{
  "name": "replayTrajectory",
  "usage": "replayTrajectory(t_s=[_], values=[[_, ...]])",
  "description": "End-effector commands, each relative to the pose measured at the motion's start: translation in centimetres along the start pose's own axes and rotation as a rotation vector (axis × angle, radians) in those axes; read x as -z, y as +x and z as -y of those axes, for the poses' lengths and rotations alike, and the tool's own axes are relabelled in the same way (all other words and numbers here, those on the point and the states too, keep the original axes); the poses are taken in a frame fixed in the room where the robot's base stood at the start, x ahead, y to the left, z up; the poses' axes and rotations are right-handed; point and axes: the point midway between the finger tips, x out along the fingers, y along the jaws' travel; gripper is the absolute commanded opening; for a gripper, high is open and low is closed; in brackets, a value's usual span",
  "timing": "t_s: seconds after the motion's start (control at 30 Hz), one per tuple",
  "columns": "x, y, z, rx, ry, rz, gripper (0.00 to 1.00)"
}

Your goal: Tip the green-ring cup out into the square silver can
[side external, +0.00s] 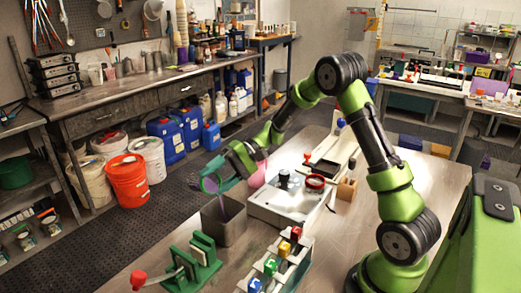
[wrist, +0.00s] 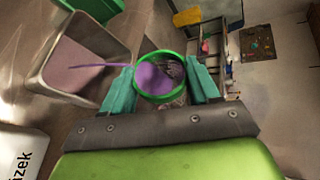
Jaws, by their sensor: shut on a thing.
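The cup with the green ring (wrist: 160,99) is held between the two teal fingers of my gripper (wrist: 162,84). It is tilted, and purple liquid shows inside it in the wrist view. A thin purple stream runs from its rim towards the square silver can (wrist: 55,55). Purple liquid covers part of the can's inside. In the side view the cup (side external: 209,184) is tipped above the can (side external: 234,222), and the stream falls into the can's opening. My gripper (side external: 215,178) is shut on the cup there, a little above and left of the can.
A green clamp-like stand with a red knob (side external: 203,250) is in front of the can. A rack with coloured blocks (side external: 270,267) stands to the right.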

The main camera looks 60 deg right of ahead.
Motion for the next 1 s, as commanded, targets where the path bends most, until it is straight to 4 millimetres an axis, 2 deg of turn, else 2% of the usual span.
replayTrajectory(t_s=[1.0], values=[[-0.57, -0.04, -0.56, 0.042, -0.097, -0.034, 0.24]])
